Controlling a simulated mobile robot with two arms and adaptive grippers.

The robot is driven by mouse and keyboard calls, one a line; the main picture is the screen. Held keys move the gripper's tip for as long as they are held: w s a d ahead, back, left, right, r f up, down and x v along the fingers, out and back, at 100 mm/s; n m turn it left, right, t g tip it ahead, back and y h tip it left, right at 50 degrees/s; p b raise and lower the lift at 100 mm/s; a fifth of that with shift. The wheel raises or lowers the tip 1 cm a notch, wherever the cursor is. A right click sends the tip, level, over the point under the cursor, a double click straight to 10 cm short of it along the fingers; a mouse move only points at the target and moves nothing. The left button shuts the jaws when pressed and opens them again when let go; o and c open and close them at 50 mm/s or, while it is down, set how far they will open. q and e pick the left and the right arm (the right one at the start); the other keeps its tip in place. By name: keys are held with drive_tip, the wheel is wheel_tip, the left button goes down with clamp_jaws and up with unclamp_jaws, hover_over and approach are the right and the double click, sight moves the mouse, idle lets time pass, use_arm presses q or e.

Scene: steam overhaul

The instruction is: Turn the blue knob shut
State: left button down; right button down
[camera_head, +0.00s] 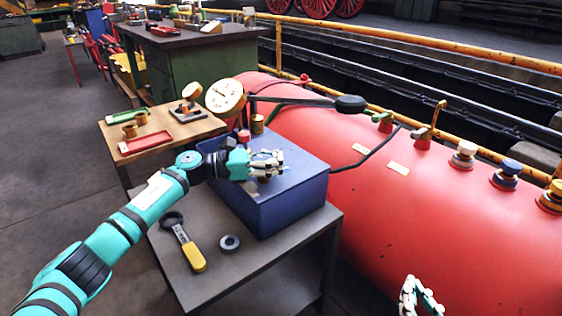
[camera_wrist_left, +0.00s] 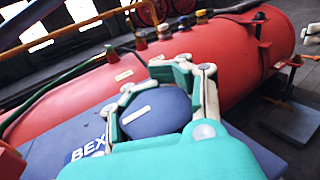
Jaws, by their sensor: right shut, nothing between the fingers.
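The blue knob (camera_head: 508,172) stands upright on top of the red boiler (camera_head: 460,215), between a pale knob and an orange-yellow one. My left gripper (camera_head: 277,164) is over the blue box, well to the left of the knob. My right gripper (camera_head: 421,298) is shut and empty at the bottom edge, in front of the boiler and away from the knob.
The blue box (camera_head: 290,205) stands on a grey table (camera_head: 220,265) with a yellow-handled tool (camera_head: 187,247) and a ring (camera_head: 229,242). A gauge (camera_head: 225,97) and a dark lever (camera_head: 310,102) stand behind.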

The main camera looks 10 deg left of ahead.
use_arm(q)
drive_tip(key=shift+w+a, duration=0.1)
drive_tip(key=shift+a, duration=0.25)
drive_tip(key=c, duration=1.4)
unclamp_jaws()
drive_tip(key=shift+a, duration=0.1)
drive_tip(key=o, duration=0.4)
drive_tip(key=shift+s+a, duration=0.1)
drive_tip(key=shift+s, duration=0.1)
drive_tip(key=v, duration=1.1)
drive_tip(key=shift+s+a, duration=0.1)
drive_tip(key=shift+a, duration=0.2)
